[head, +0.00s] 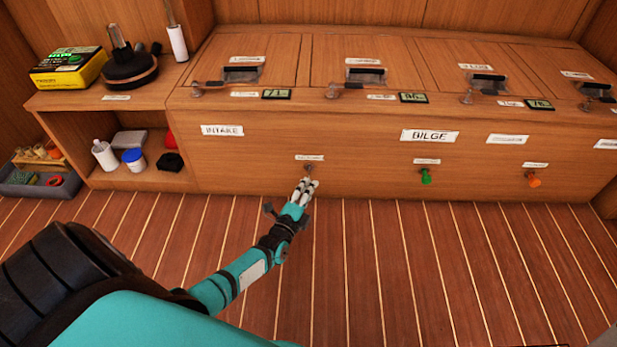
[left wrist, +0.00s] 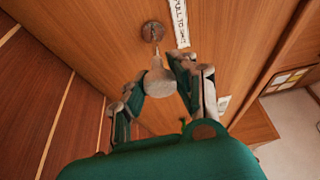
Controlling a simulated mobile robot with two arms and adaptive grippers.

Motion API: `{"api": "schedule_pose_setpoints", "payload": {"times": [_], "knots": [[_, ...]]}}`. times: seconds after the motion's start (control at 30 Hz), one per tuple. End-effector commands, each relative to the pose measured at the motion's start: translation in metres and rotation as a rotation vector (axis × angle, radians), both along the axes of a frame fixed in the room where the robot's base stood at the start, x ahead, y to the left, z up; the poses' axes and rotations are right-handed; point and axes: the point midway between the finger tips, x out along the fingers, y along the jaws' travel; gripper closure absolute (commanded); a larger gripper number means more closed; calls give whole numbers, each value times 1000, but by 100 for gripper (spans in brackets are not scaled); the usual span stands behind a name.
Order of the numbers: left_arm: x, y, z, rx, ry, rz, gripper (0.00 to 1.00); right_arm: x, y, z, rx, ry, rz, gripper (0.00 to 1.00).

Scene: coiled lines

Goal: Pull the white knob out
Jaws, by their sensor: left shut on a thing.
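The white knob (left wrist: 158,80) shows in the left wrist view as a pale, flared piece between my fingers. A short thin stem or line joins it to a round brownish plate (left wrist: 152,31) on the wooden front, and the knob stands a little away from that plate. My left gripper (head: 305,183) is shut on the knob, low on the front below a small white label (head: 309,157). In the head view the fingers largely hide the knob. My right gripper is in neither view.
A green knob (head: 426,176) and an orange knob (head: 534,180) sit further right on the same front. Signs read INTAKE (head: 222,130) and BILGE (head: 430,136). A shelf with jars stands left. The striped floor (head: 390,270) in front is clear.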

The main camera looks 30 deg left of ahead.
Motion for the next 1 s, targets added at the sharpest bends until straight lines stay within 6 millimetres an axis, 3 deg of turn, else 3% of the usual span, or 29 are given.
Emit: {"api": "schedule_pose_setpoints", "payload": {"times": [0.3,0.33,0.53,0.83,1.0], "knots": [[-2,-1,-2,2,1,0,100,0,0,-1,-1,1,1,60],[-2,-1,-2,2,1,0,73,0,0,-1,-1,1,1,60],[-2,-1,-1,1,1,0,47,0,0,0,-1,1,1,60],[-4,-2,-1,0,1,-1,47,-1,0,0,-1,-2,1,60],[-26,-5,-3,-1,3,0,47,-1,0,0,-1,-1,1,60]]}}
